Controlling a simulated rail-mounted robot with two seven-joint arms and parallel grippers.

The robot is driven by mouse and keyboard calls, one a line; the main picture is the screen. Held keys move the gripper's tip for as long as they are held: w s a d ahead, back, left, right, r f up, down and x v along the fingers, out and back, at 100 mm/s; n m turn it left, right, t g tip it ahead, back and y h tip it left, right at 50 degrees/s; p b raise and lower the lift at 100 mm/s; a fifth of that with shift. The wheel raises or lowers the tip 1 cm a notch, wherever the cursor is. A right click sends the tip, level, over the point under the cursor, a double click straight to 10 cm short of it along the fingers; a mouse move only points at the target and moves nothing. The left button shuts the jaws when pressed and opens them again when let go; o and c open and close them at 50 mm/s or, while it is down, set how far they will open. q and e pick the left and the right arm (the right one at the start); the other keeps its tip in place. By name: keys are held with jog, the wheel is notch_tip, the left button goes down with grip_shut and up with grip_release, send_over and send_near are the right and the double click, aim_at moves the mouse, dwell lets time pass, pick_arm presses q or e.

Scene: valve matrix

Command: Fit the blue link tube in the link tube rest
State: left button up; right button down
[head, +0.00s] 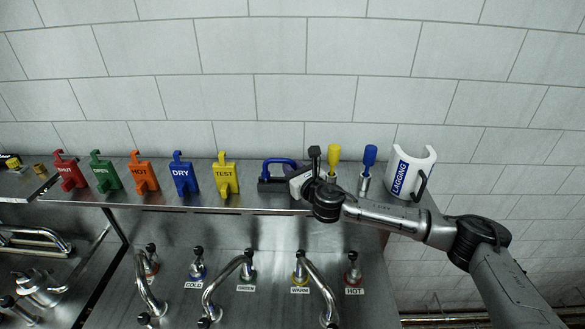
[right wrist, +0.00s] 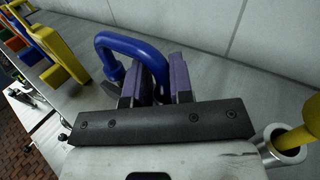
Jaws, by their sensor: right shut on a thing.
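The blue link tube (head: 283,163) is a U-shaped tube at the shelf's middle in the head view. In the right wrist view the tube (right wrist: 128,43) arches from beyond the fingers down between them. My right gripper (right wrist: 157,75) is shut on one leg of it, and in the head view the gripper (head: 272,180) is low over the shelf. Whether the tube's ends touch anything is hidden by the fingers. I cannot make out the link tube rest clearly. My left gripper is not in view.
Coloured tags stand along the steel shelf (head: 140,196) to the left, the yellow TEST tag (head: 226,178) nearest. To the right are a yellow-handled tool (head: 334,156), a blue-handled tool (head: 369,158) and the white LAGGING shell (head: 409,172). A tiled wall stands close behind.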

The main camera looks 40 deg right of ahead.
jog(key=shift+f+b, duration=0.3)
jog(key=shift+f, duration=0.3)
jog(key=c, duration=0.9)
grip_release()
jog(key=s+b, duration=0.1)
jog(key=s, duration=0.3)
jog(key=s+a+b, duration=0.1)
jog(key=s, duration=0.4)
jog(key=s+a+b, duration=0.1)
jog(key=s+b, duration=0.1)
jog(key=s, duration=0.2)
jog(key=shift+s+a+r, duration=0.1)
jog(key=shift+s+a, duration=0.1)
jog(key=shift+s, duration=0.15)
jog(key=shift+r, duration=0.1)
